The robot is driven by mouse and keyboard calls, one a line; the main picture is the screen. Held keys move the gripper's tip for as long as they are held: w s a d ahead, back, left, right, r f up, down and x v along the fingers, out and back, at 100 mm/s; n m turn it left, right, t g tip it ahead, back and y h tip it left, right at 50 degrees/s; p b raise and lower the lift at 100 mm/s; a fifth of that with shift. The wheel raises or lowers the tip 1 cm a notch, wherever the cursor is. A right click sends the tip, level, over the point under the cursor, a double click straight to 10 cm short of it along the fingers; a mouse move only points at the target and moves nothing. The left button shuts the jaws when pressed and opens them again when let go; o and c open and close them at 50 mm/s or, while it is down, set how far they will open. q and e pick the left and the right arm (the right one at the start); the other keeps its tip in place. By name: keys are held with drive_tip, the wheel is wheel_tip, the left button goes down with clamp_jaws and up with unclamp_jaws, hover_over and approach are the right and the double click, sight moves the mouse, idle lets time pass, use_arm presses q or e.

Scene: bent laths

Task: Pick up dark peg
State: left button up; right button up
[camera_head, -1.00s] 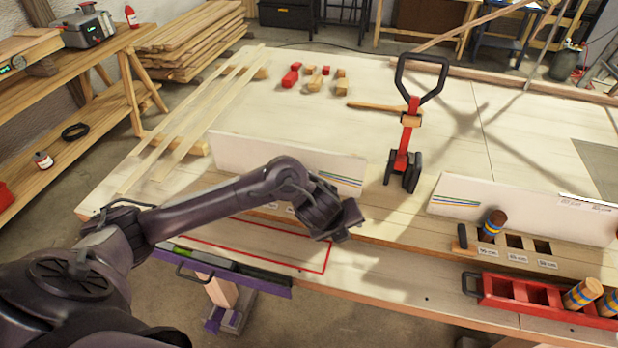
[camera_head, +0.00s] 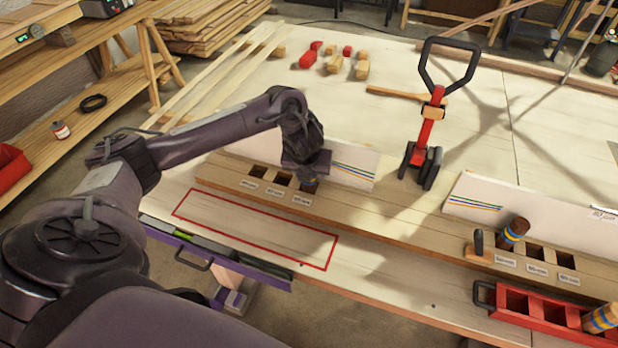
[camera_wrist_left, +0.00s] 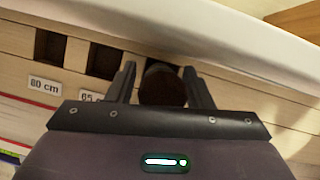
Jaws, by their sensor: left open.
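A dark brown peg with a blue band (camera_head: 310,182) stands in the right-hand part of the left slotted board, just under my left gripper (camera_head: 307,172). In the left wrist view the peg's dark round top (camera_wrist_left: 162,85) lies between the two fingers of the open left gripper (camera_wrist_left: 162,90). Narrow gaps show beside the peg there, so the fingers do not visibly grip it. The peg's lower part is hidden. Another brown peg with a blue band (camera_head: 513,233) leans in the right board's slot. My right gripper is not in view.
Empty square slots with labels (camera_head: 258,172) lie left of the gripper, with a white upright panel (camera_head: 352,166) behind. A red-outlined area (camera_head: 255,228) in front is clear. A red tool with a black handle (camera_head: 432,112) stands to the right. A red crate (camera_head: 545,312) holds a peg.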

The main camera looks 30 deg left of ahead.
use_arm(q)
drive_tip(key=shift+w+f, duration=0.25)
drive_tip(key=shift+f, duration=0.4)
drive_tip(key=c, duration=0.8)
drive_tip(key=shift+r, duration=0.15)
